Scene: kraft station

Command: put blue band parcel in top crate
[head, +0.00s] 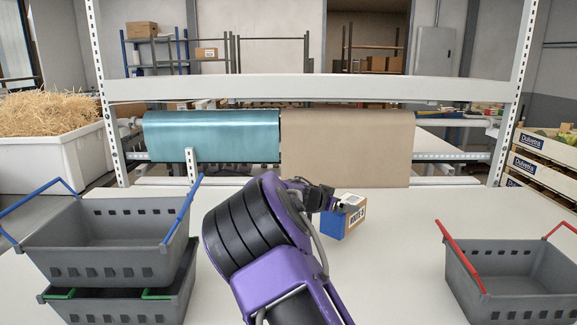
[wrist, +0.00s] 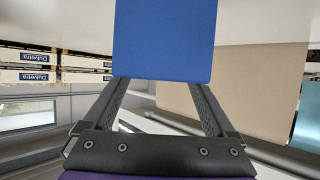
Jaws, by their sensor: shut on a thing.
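The blue band parcel (head: 332,222) is a small box with a blue side, a brown cardboard side and a white printed label. It is in the middle of the head view, over the far part of the table; I cannot tell if it touches the tabletop. My gripper (head: 328,197) is shut on it, and my arm hides part of the view. In the wrist view the parcel's blue face (wrist: 165,40) fills the space between the fingers. The top crate (head: 100,257) is grey with blue handles and stands at the left, stacked on a grey crate with green handles (head: 125,308).
A grey crate with red handles (head: 520,285) stands at the right. Behind the table are a teal roll (head: 210,135) and a brown paper roll (head: 348,145) under a metal crossbar (head: 310,88). The white tabletop (head: 400,245) is clear between parcel and right crate.

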